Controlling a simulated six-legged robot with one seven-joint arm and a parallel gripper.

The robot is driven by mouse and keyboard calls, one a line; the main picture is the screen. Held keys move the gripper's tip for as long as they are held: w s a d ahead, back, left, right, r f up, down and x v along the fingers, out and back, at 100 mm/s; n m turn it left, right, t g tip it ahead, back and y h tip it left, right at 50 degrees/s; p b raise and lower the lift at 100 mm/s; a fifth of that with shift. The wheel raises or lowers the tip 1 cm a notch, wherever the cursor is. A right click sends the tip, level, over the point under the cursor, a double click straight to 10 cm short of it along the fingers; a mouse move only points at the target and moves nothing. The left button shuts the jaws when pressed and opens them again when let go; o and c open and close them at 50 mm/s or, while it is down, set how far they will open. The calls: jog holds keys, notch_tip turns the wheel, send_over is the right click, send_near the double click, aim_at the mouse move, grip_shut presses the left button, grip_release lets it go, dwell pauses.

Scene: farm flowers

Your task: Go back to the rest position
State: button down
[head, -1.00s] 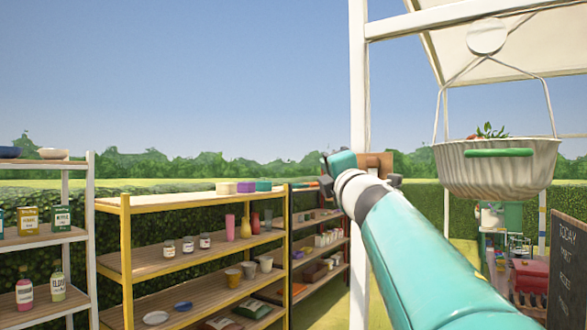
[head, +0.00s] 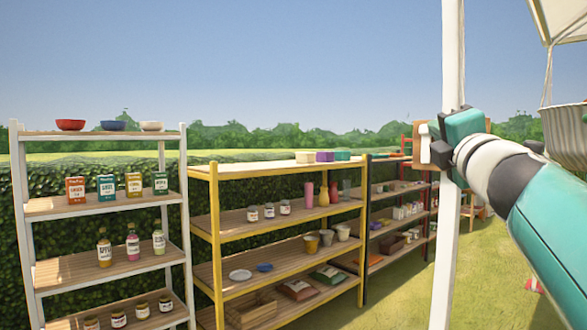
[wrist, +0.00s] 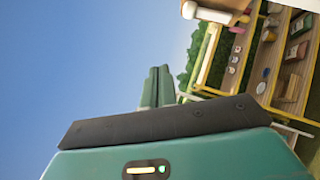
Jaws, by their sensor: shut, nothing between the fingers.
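My teal arm reaches up from the lower right of the head view, its wrist raised in front of a white post. In the wrist view the two slim teal fingers of my gripper (wrist: 158,72) stand close together beyond the dark plate. They are shut and empty against open sky. In the head view the fingertips are hard to make out behind the wrist parts.
A white shelf (head: 75,207) with bowls, packets and jars stands left. A yellow shelf (head: 235,235) and a dark-and-red shelf (head: 402,220) stand beside it. A white post (head: 452,60) is close to my arm. A hanging basket (head: 568,135) is at the right edge.

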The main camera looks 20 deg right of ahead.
jog(key=shift+w, duration=0.1)
jog(key=w+a+f+m+g, duration=0.1)
jog(key=a+f+m+g, duration=0.1)
jog(key=a+f+m, duration=0.45)
jog(key=w+a+f+m+g+y, duration=0.1)
jog(key=f+m+g, duration=0.2)
jog(key=f, duration=0.7)
jog(key=w+a+f+m+g, duration=0.15)
jog(key=a+f+m, duration=0.25)
jog(key=f, duration=0.4)
jog(key=s+a+f+m+g+y, duration=0.2)
jog(key=s+a+f, duration=0.4)
jog(key=a+f, duration=0.3)
jog(key=s+a+f+m+g+y, duration=0.2)
jog(key=s+a+f+g+y, duration=0.3)
jog(key=f, duration=0.9)
jog(key=a+g, duration=0.1)
jog(key=a, duration=0.2)
jog(key=shift+s+a, duration=0.35)
jog(key=shift+a, duration=0.05)
jog(key=shift+f, duration=0.1)
